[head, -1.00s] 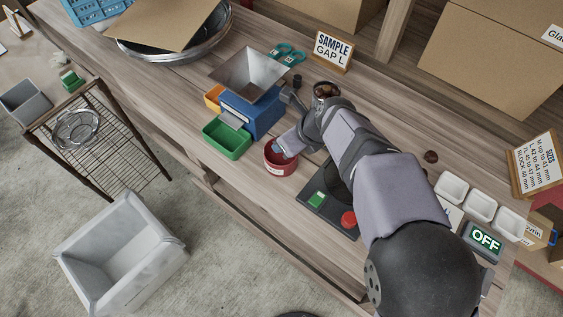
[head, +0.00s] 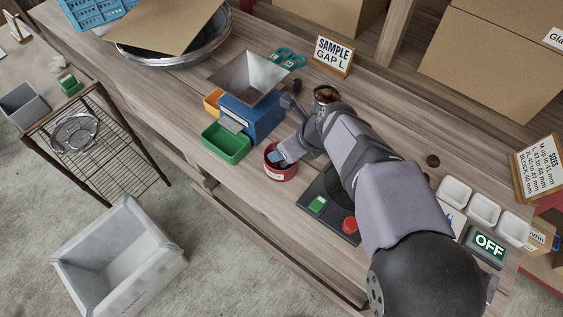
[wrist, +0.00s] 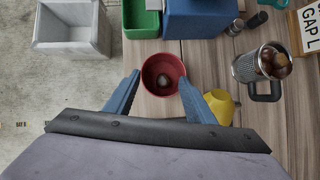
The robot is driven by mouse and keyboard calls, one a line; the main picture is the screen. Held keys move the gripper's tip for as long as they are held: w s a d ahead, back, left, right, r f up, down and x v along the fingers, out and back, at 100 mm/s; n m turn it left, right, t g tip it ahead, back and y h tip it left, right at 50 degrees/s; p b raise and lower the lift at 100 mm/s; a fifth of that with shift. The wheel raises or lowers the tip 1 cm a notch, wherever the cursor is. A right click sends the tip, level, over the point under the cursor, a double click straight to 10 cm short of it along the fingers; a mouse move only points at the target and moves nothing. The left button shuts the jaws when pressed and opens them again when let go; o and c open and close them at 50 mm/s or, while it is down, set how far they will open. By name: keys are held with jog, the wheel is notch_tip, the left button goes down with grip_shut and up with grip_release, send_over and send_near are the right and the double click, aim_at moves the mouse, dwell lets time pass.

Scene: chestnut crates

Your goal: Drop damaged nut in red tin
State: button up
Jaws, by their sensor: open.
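The red tin (head: 280,174) stands on the wooden bench, left of the black scale-like device. In the wrist view the tin (wrist: 148,84) is seen from above, with a dark brown nut (wrist: 163,80) inside it, apparently on the bottom. Whether the nut is damaged cannot be told. My gripper (wrist: 159,76) is open and empty, its two blue fingers apart on either side of the tin's mouth in the picture. In the head view my gripper (head: 281,157) is over the tin, and the nut is hidden.
A green bin (head: 226,144) and a blue hopper box (head: 255,118) stand close left of the tin. A metal mug of nuts (wrist: 262,64) and a yellow object (wrist: 222,106) are to the right. A lone nut (head: 433,161) lies by white trays (head: 455,190).

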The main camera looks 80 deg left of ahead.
jog(key=b+v, duration=0.2)
jog(key=v, duration=0.5)
dwell(0.6)
